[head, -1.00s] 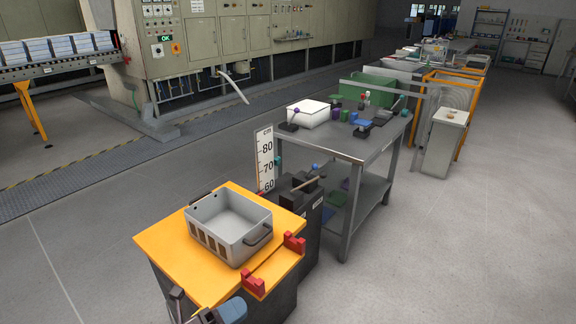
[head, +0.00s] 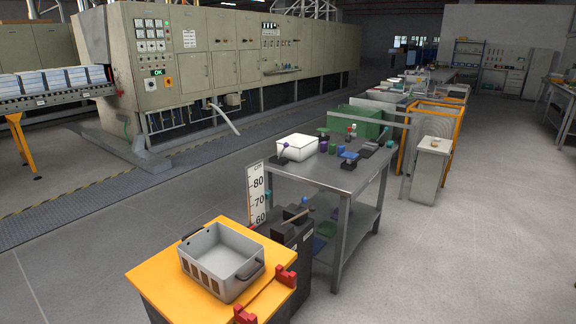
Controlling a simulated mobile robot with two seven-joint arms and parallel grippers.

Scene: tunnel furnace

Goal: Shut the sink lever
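I cannot make out a sink or a sink lever for certain in the head view. A white open-topped box or basin (head: 297,149) stands on the steel table (head: 341,178), with a small purple-knobbed handle (head: 285,146) at its near left side. Whether this is the sink lever I cannot tell; it is too small to see its position. Neither of my grippers is in view.
A grey handled crate (head: 222,262) sits on an orange-topped stand (head: 163,285) in front, with red brackets (head: 245,315) at its edge. A ruler board (head: 257,193) stands behind it. Green bin (head: 352,122) and white cabinet (head: 432,165) lie beyond. Floor at right is clear.

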